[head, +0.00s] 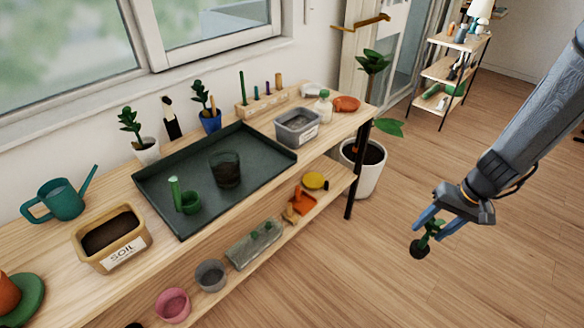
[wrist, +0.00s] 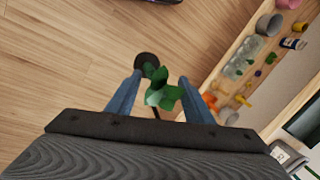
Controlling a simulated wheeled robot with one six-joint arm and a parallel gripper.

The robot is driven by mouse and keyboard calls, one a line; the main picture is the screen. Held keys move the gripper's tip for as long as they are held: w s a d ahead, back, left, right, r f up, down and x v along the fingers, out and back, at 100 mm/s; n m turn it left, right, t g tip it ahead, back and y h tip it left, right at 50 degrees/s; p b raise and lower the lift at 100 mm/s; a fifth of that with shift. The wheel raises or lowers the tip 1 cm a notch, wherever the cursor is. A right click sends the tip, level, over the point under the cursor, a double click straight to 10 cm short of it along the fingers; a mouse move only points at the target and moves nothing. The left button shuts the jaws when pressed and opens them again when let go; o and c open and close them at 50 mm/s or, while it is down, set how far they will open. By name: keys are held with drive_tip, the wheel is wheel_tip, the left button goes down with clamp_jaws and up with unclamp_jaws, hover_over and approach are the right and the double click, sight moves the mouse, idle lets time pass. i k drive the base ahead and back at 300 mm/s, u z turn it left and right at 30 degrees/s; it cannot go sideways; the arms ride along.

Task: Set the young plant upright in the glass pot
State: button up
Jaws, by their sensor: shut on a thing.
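The young plant (head: 431,236), with green leaves and a dark round root ball (head: 419,250), hangs from my gripper (head: 436,222) over the wooden floor, right of the bench. My gripper is shut on it. In the wrist view the plant (wrist: 162,90) shows between the two blue fingers, leaves toward the camera, root ball (wrist: 147,62) beyond. The glass pot (head: 226,170), dark and see-through, stands upright on the dark green tray (head: 160,205) on the bench. It appears to hold dark soil low down. The gripper is well apart from it.
A green cup with an upright green piece (head: 188,202) stands on the tray left of the glass pot. A soil box (head: 112,240), a teal watering can (head: 62,200), a grey tub (head: 298,128) and small potted plants surround the tray. A large white planter (head: 366,175) stands beyond the bench end.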

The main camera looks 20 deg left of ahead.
sight(228, 170)
drive_tip(key=z, duration=0.05)
drive_tip(key=i, duration=0.55)
drive_tip(key=u, duration=1.55)
